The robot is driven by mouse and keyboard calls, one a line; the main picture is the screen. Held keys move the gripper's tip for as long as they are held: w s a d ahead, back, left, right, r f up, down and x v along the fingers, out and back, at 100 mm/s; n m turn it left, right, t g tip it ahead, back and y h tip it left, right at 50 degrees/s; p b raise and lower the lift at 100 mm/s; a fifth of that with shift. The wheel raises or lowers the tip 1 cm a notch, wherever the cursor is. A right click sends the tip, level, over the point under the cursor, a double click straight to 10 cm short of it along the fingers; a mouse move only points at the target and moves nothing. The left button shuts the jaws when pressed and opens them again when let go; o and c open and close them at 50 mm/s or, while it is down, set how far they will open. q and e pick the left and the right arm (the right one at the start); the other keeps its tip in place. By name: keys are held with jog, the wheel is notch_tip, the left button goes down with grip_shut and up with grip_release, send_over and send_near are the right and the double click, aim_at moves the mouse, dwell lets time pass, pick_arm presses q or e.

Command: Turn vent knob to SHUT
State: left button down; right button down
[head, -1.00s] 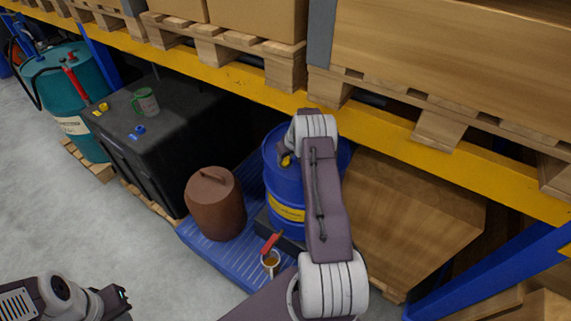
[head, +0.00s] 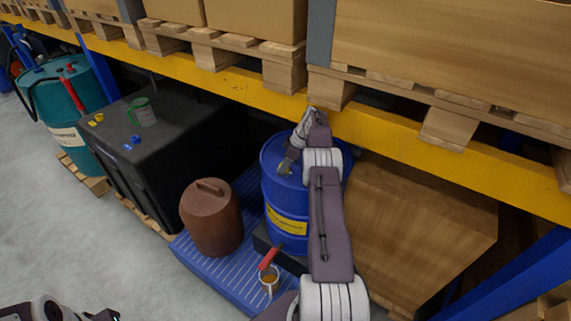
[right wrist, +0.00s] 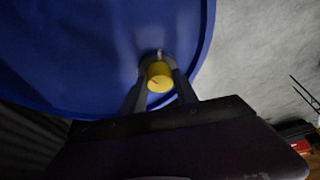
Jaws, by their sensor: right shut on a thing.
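In the head view, my right gripper (head: 285,168) is on the drum's top and largely hides the knob. I cannot read any SHUT marking. My left gripper (head: 104,315) is at the bottom left edge, mostly cut off, away from the drum.
A brown can (head: 211,225) and a mug (head: 269,285) with a red-handled tool stand before the drum on a blue pallet (head: 200,259). A wooden crate (head: 425,225) is to the right. A yellow rack beam (head: 230,82) passes close behind my right wrist.

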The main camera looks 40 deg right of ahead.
dwell(0.6)
jog(key=c, duration=1.2)
grip_release()
jog(key=shift+o, duration=1.3)
